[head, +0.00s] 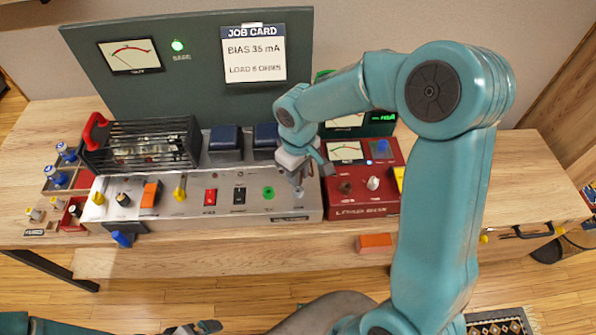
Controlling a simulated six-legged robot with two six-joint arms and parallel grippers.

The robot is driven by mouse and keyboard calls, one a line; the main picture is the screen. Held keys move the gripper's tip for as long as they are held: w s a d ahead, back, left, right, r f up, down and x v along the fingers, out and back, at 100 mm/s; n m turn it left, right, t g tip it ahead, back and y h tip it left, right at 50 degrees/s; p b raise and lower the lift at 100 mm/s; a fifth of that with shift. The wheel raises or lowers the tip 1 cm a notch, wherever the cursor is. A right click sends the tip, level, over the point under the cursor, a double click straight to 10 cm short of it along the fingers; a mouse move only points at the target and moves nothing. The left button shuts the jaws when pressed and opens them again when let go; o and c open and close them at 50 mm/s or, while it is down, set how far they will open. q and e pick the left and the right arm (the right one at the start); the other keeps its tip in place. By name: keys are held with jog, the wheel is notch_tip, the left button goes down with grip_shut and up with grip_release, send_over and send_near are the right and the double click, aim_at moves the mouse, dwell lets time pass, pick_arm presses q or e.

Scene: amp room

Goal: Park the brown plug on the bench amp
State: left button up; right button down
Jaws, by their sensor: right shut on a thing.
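The bench amp (225,205) is a silver chassis with a row of knobs, switches and a green socket along its sloped front panel. My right gripper (299,182) is over the right end of this panel, pointing down. It is shut on a small, dark brownish thing, which looks like the brown plug; the fingers mostly hide it. I cannot tell whether it touches the panel. A brown round part (345,187) also shows on the red load box (362,211); I cannot tell if it is a knob or a plug. My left gripper (196,328) shows partly at the bottom edge.
A black vented cage (140,145) and dark blue blocks (225,138) stand on the amp. A tray of small parts (62,180) is at the left. An orange block (375,243) lies at the bench's front. Bare wood (530,170) is free at the right.

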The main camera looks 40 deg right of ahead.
jog(key=shift+f+b, duration=1.3)
jog(key=shift+f, duration=0.2)
dwell(0.4)
jog(key=c, duration=0.9)
grip_release()
notch_tip(320, 180, up, 16)
jog(key=shift+r+p, duration=0.2)
jog(key=shift+p, duration=0.15)
jog(key=shift+s, duration=0.15)
